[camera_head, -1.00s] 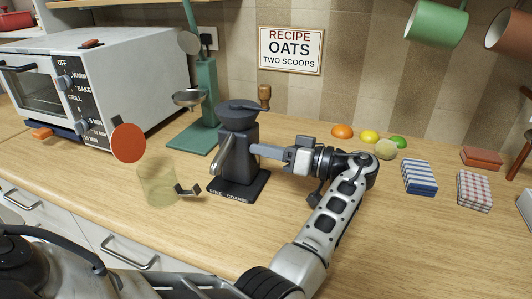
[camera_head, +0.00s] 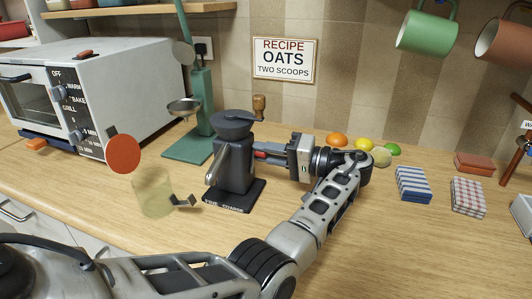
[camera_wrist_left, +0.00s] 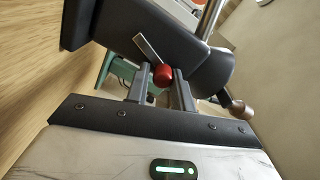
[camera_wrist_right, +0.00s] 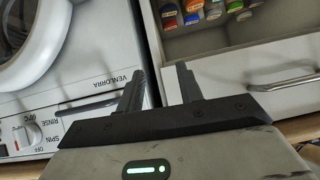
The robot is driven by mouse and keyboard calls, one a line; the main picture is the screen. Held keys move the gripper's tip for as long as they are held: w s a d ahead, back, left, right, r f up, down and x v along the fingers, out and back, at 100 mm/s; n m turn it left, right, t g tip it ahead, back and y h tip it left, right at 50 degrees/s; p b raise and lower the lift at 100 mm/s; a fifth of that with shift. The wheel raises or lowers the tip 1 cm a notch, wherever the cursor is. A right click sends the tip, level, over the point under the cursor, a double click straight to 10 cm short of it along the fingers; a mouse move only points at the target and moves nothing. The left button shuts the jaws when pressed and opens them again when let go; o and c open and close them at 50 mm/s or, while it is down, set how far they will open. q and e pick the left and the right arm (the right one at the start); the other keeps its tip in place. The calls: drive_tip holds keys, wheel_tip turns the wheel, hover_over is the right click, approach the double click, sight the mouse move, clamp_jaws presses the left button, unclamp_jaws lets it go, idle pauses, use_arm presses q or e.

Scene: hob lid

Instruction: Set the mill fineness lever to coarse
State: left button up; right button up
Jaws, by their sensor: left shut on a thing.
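The dark mill (camera_head: 234,170) stands upright on its base plate (camera_head: 222,202), which carries FINE and COARSE lettering at its front. The fineness lever is a thin metal strip with a red knob (camera_wrist_left: 163,75), coming off the mill's side. My left gripper (camera_head: 264,153) reaches the mill from the right. In the left wrist view its fingers (camera_wrist_left: 163,84) are shut on the red knob, one on each side. I cannot read the lever's setting. My right gripper (camera_wrist_right: 160,85) is open and empty, in front of a washing machine and a drawer, outside the head view.
A green stand (camera_head: 203,100) is behind the mill. A see-through jar (camera_head: 153,192) and a red-orange disc (camera_head: 123,154) are to its left. Fruit (camera_head: 337,139) and folded cloths (camera_head: 413,185) lie to the right. The counter's front middle (camera_head: 400,255) is bare.

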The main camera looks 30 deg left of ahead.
use_arm(q)
drive_tip(key=shift+w+a+f+m, duration=0.1)
drive_tip(key=shift+w+f+m, duration=0.15)
drive_tip(key=shift+m, duration=0.65)
drive_tip(key=shift+f, duration=0.1)
drive_tip(key=o, duration=0.9)
